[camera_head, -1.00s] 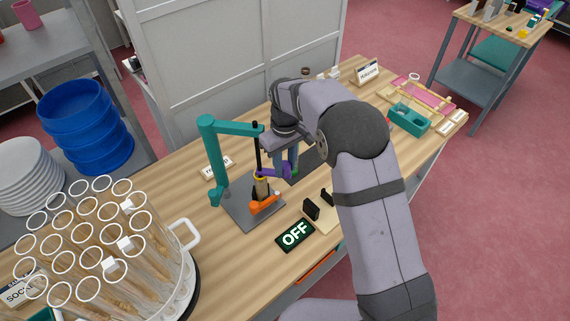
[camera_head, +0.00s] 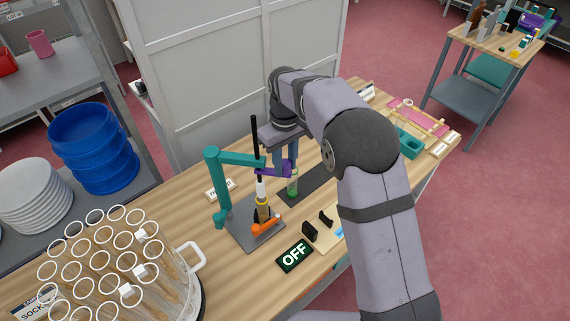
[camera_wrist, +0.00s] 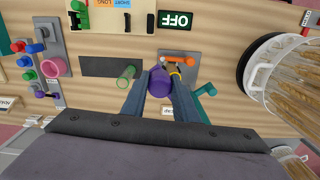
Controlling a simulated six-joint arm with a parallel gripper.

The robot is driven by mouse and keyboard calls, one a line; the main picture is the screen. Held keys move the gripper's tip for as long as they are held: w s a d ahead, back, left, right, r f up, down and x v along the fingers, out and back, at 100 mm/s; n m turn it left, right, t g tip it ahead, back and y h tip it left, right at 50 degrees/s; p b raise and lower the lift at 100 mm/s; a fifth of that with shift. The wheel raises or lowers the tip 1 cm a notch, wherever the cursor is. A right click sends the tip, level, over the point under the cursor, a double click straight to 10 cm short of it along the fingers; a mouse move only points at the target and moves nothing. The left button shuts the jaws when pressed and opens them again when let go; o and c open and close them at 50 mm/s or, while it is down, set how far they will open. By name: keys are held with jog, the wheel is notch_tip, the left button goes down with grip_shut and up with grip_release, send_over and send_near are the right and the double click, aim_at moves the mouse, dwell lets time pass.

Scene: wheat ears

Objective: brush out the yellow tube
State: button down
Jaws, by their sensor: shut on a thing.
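The yellow-ringed tube (camera_head: 263,203) stands upright in a holder on a grey base plate, with an orange lever (camera_head: 265,225) at its foot. A teal stand (camera_head: 214,185) reaches over it. A black rod (camera_head: 254,135) passes upright by the stand's arm, with a pale section (camera_head: 261,188) just above the tube's yellow rim. My gripper (camera_head: 287,166) is shut on the purple handle (camera_head: 270,170) beside the rod, above tube height. In the wrist view the purple handle (camera_wrist: 160,82) lies between my fingers, and a yellow ring (camera_wrist: 174,72) shows beside it.
A lit OFF sign (camera_head: 295,256) and black blocks are in front. A round rack of ringed glass tubes (camera_head: 120,265) fills the left front. A grey panel (camera_head: 235,60) stands behind the bench.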

aim_at(285, 162)
jog(key=shift+w+a+r, duration=0.1)
jog(key=shift+w+r, duration=0.1)
jog(key=shift+r, duration=0.15)
jog(key=c, duration=1.5)
grip_release()
jog(key=shift+o, duration=0.6)
jog(key=shift+s, duration=0.2)
jog(key=shift+w+f, duration=0.1)
jog(key=shift+r+b, duration=1.4)
jog(key=shift+r, duration=2.35)
